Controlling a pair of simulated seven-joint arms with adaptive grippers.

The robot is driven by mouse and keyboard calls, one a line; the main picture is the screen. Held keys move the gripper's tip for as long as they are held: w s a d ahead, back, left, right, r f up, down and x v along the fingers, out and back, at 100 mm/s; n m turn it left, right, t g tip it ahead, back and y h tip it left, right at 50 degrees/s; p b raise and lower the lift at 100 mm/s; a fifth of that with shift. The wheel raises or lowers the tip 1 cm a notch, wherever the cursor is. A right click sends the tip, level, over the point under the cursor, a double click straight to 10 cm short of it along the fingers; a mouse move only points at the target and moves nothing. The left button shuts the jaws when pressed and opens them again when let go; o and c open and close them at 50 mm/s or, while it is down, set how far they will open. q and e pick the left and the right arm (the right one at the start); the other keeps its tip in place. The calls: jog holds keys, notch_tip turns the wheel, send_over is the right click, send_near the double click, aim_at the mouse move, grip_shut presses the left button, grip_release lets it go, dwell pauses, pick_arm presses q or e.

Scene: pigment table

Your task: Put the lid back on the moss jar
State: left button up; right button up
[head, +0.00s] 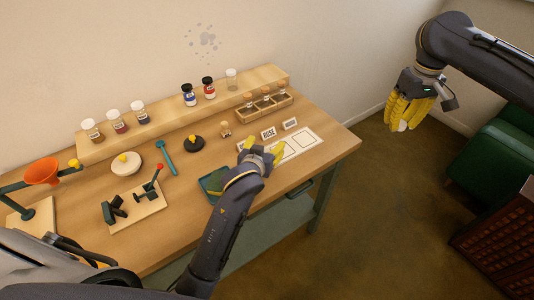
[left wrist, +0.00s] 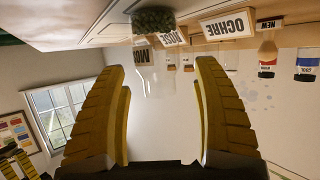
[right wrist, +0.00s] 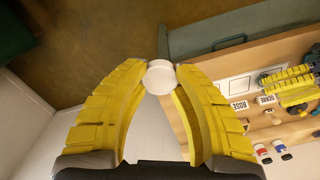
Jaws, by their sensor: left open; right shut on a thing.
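The moss jar (left wrist: 156,72) shows upside down in the left wrist view as clear glass with dark green moss (left wrist: 153,20) at its base. It has no lid on. My left gripper (head: 264,149) is open, low over the table's front right part, its fingers apart on either side of the jar in its wrist view. I cannot tell whether they touch it. In the head view the jar is hard to make out at the left gripper. My right gripper (head: 406,112) is shut on a round white lid (right wrist: 160,76), held in the air right of the table.
Name cards, including ROSE (head: 268,133), stand near the left gripper. A wooden rack of small jars (head: 264,104) and a raised shelf with pigment jars (head: 189,95) lie behind. A teal tray (head: 209,187) is left of my left arm. White outlined squares (head: 304,138) lie bare on the right.

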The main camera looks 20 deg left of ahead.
pick_arm(q)
jog(key=shift+c, duration=0.6)
jog(key=c, duration=1.2)
jog(key=shift+c, duration=0.2)
jog(key=shift+r, duration=0.55)
grip_shut()
notch_tip(320, 180, up, 9)
jog(key=o, duration=0.5)
grip_release()
grip_shut()
